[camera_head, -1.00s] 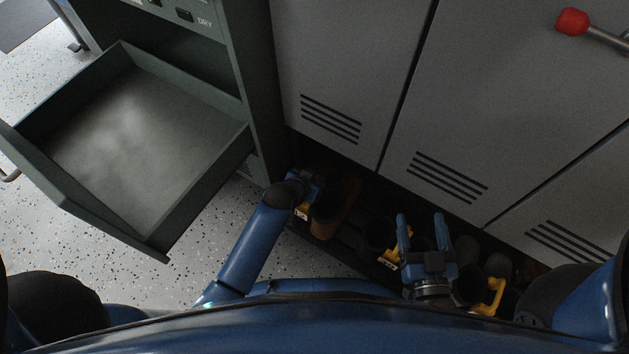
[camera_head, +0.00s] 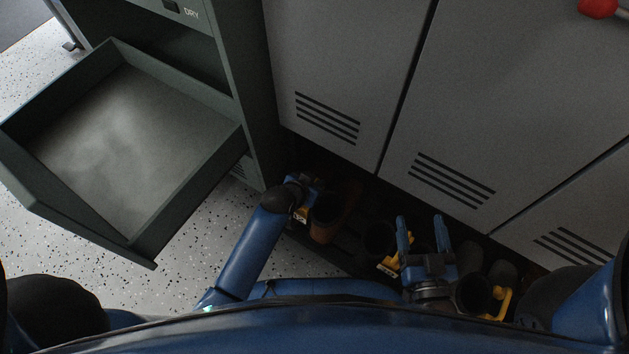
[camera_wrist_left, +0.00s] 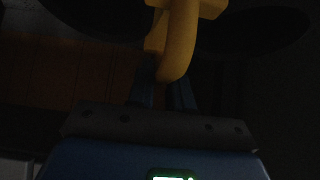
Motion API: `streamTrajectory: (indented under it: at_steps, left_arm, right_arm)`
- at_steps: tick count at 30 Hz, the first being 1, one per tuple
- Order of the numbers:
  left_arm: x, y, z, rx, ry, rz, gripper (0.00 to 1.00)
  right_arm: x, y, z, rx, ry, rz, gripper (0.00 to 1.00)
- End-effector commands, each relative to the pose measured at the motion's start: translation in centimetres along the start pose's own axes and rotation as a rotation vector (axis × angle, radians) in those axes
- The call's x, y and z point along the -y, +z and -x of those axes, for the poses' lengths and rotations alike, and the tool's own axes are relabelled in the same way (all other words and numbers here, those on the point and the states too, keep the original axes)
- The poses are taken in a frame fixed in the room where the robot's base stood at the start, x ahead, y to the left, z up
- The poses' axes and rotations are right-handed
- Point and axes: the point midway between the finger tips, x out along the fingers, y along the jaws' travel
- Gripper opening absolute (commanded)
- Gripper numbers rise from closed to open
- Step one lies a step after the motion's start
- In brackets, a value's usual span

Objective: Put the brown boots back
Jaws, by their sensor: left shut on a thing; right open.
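A brown boot (camera_head: 346,212) is in the dark space under the lockers, its open top facing up. My left gripper (camera_head: 304,201) is beside it at its left. In the left wrist view my left gripper (camera_wrist_left: 163,95) is shut on a yellow loop (camera_wrist_left: 180,45); dark rounded shapes lie on both sides of the loop. My right gripper (camera_head: 424,228) is open and empty, its two fingers apart, above the row of footwear. Dark boots with yellow loops (camera_head: 388,267) (camera_head: 503,303) stand on either side of it. Their colour is hard to tell in the shade.
Grey lockers (camera_head: 340,60) with slotted vents stand along the back. A green cabinet's empty drawer (camera_head: 125,150) is pulled out at the left. Grey rounded toes (camera_head: 470,256) show right of my right gripper. Speckled floor (camera_head: 190,245) is free below the drawer.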

Motion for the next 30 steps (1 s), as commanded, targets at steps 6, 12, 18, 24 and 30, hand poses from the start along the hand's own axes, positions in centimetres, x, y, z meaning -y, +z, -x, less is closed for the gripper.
streamTrajectory:
  at_steps: [6, 12, 18, 24, 30]
  left_arm:
    - [-0.1, 0.1, -0.2, -0.001, 0.001, 0.000, 0.00]
    - [-0.1, 0.5, -0.3, 0.007, 0.002, 0.000, 0.43]
    - [-0.1, 0.4, -0.2, 0.006, 0.001, 0.000, 0.45]
    - [-0.1, 0.3, 0.2, 0.005, 0.001, 0.000, 0.45]
    - [-0.1, 0.1, 2.7, 0.005, 0.001, 0.000, 0.45]
  right_arm:
    - [0.0, 0.1, 0.0, 0.000, 0.000, 0.000, 0.72]
    - [0.0, 0.2, 0.0, 0.000, 0.000, 0.000, 0.72]
    - [0.0, 0.1, 0.0, 0.000, 0.000, 0.000, 0.72]
    - [0.0, -0.2, 0.0, 0.000, 0.000, 0.000, 0.72]
    - [0.0, -1.7, 0.1, 0.000, 0.000, 0.000, 0.72]
